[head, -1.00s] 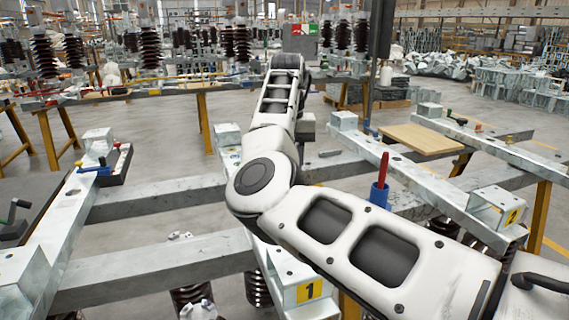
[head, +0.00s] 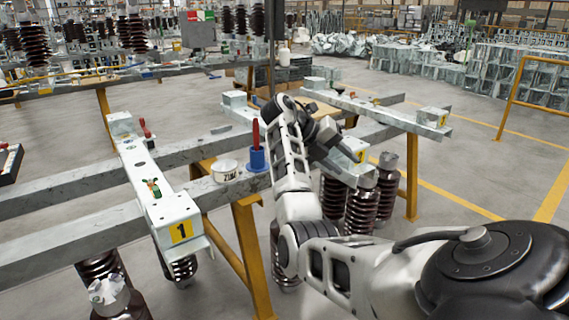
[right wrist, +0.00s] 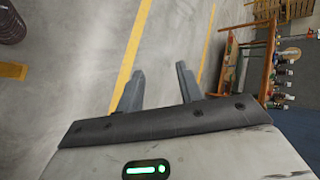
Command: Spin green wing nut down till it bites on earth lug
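A small green piece (head: 154,188), probably the green wing nut, sits on top of the steel frame marked 1 (head: 184,218). Its thread and the earth lug are too small to make out. My right arm reaches in from the lower right, and its gripper (head: 343,143) is near the frame marked 2, well to the right of the green piece. In the right wrist view my right gripper (right wrist: 158,92) has its two fingers apart with nothing between them, over bare floor with yellow lines. My left gripper is not in view.
A tin (head: 224,171) and a blue holder with a red-handled tool (head: 257,155) stand on the rail between the frames. A red-handled piece (head: 145,128) is further back on frame 1. Yellow trestle legs (head: 252,255) and dark ribbed insulators (head: 361,207) are below.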

